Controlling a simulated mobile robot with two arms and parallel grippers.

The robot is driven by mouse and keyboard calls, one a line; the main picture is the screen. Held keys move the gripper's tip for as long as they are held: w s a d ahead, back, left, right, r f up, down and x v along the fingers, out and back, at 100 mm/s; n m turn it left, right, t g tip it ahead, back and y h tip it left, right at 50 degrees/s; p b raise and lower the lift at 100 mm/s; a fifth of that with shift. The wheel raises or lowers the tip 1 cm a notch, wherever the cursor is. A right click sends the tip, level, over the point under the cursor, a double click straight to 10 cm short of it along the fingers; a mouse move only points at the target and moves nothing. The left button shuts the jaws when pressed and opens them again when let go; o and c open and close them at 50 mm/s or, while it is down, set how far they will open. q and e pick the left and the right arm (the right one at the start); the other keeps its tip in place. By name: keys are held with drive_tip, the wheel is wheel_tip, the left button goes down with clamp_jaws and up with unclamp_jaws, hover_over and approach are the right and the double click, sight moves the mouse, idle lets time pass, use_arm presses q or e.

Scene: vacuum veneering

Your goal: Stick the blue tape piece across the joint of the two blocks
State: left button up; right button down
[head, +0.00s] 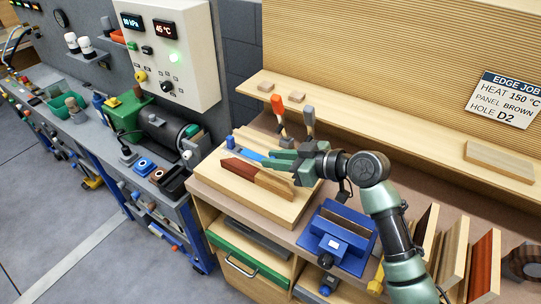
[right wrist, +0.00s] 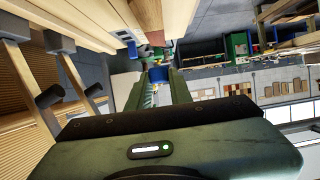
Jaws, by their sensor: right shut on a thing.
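My right gripper (head: 268,160) reaches in from the right over the wooden board (head: 245,200) and is shut on the blue tape piece (head: 250,155). The tape sticks out to the left of the fingertips, close behind the two blocks. In the right wrist view the blue tape (right wrist: 160,75) shows between the fingers. The red-brown block (head: 239,167) and the lighter brown block (head: 274,184) lie end to end on the board. Whether the tape touches them, I cannot tell. My left gripper is not in view.
A small blue item (head: 230,142) stands at the board's back left. An orange-handled tool (head: 278,112) and a grey-handled tool (head: 309,120) stand behind my gripper. A blue vise-like device (head: 338,238) sits right of the board. A control box (head: 170,55) hangs at the back left.

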sight(276, 182)
drive_tip(key=shift+s+d, duration=0.1)
drive_tip(key=shift+d, duration=0.15)
drive_tip(key=shift+a+f+b, duration=0.15)
drive_tip(key=shift+f+b, duration=0.25)
drive_tip(key=shift+f, duration=0.1)
drive_tip(key=shift+f+b, duration=0.65)
drive_tip(key=shift+f, duration=0.1)
drive_tip(key=shift+f+b, duration=1.2)
drive_tip(key=shift+f, duration=0.35)
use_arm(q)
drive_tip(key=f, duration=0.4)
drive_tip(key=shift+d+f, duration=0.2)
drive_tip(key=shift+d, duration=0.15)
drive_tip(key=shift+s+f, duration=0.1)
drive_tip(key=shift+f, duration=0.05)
use_arm(e)
drive_tip(key=shift+f, duration=0.15)
drive_tip(key=c, duration=1.2)
unclamp_jaws()
